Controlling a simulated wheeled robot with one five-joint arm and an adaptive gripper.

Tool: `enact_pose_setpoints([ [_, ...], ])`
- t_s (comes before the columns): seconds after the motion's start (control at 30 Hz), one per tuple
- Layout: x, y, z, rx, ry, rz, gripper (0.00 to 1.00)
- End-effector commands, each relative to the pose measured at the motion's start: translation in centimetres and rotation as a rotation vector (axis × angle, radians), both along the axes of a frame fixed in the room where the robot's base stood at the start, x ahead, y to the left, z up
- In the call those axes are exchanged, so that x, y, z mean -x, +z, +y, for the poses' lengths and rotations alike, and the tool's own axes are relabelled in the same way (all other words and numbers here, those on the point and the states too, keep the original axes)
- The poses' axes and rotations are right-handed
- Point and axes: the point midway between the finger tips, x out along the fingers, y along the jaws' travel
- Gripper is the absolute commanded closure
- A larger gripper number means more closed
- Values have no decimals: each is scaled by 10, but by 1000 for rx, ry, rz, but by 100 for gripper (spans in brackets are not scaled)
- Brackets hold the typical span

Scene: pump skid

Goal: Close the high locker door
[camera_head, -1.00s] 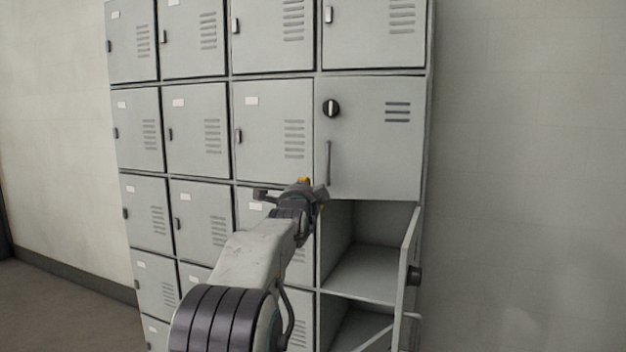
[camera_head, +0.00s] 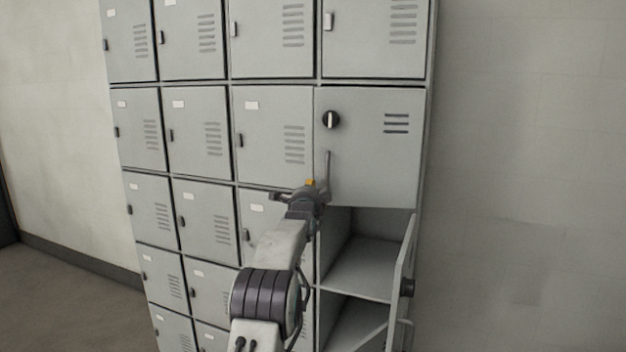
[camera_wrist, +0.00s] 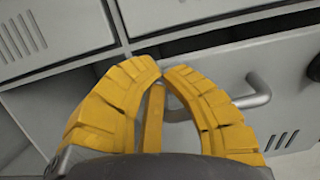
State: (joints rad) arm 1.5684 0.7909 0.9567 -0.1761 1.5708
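The high locker door (camera_head: 375,150) is a grey panel with a black knob, vent slots and a bar handle (camera_head: 328,170). It looks slightly ajar: in the wrist view a dark gap (camera_wrist: 215,38) runs along its handle-side edge. My gripper (camera_head: 311,186) is just left of the handle's lower end. In the wrist view the yellow fingers of my gripper (camera_wrist: 163,67) have their tips nearly together, with nothing clearly held. The handle (camera_wrist: 258,90) passes behind the right finger and partly shows between the fingers. I cannot tell whether they touch it.
Below the high door is an open compartment (camera_head: 360,268), with a lower door (camera_head: 402,275) swung out toward me on the right. Shut locker doors (camera_head: 272,130) fill the columns to the left. The wall (camera_head: 530,180) on the right is bare.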

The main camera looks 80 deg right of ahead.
Motion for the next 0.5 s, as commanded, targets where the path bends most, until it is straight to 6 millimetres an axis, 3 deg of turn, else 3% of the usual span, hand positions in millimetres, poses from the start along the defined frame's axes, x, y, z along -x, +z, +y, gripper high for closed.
enact_pose_setpoints([
  [0.5, 0, 0, -15, 1, 0, 0, 100],
])
